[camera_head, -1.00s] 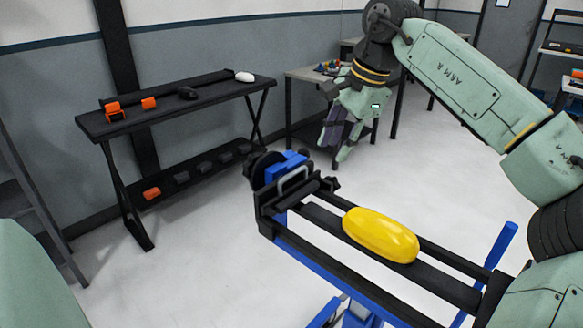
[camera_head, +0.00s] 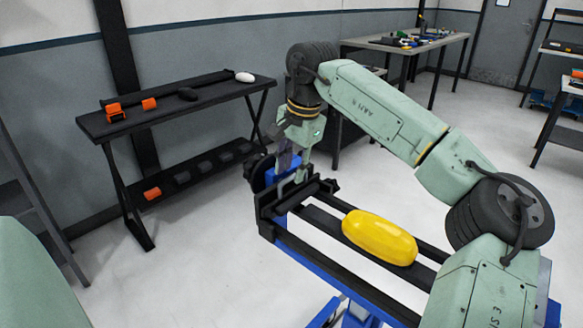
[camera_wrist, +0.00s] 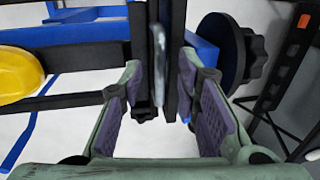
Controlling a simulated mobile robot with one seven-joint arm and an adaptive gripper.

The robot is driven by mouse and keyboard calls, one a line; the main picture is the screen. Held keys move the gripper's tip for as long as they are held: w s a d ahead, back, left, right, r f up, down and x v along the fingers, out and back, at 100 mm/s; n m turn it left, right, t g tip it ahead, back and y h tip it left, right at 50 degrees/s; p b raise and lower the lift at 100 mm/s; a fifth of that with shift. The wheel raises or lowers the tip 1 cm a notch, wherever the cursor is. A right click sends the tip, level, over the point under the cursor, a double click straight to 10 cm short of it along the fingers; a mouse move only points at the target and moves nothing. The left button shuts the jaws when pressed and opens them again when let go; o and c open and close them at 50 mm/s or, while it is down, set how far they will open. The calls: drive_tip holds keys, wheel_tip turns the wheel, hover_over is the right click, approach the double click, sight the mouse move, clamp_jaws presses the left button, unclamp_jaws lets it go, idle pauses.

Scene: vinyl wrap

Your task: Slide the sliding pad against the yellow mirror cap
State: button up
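The yellow mirror cap (camera_head: 378,237) lies on the black rails of the stand, and part of it shows at the left of the wrist view (camera_wrist: 18,75). What I take for the sliding pad is the black crosspiece (camera_head: 308,190) at the stand's far left end, apart from the cap. Its grey handle (camera_wrist: 160,62) stands upright in the wrist view. My gripper (camera_head: 289,176) is over that end, pointing down. In the wrist view its two purple-padded fingers (camera_wrist: 160,84) are spread, one on each side of the handle. No grip shows; the head view partly hides the handle.
A black knob (camera_wrist: 228,55) and blue block sit just beyond the handle. A black side table (camera_head: 215,100) with orange, black and white caps stands at the left wall. A worktable (camera_head: 400,45) stands at the back. The floor around the stand is mostly clear.

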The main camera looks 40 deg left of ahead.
drive_tip(key=shift+a+f, duration=0.1)
drive_tip(key=shift+f, duration=0.45)
clamp_jaws()
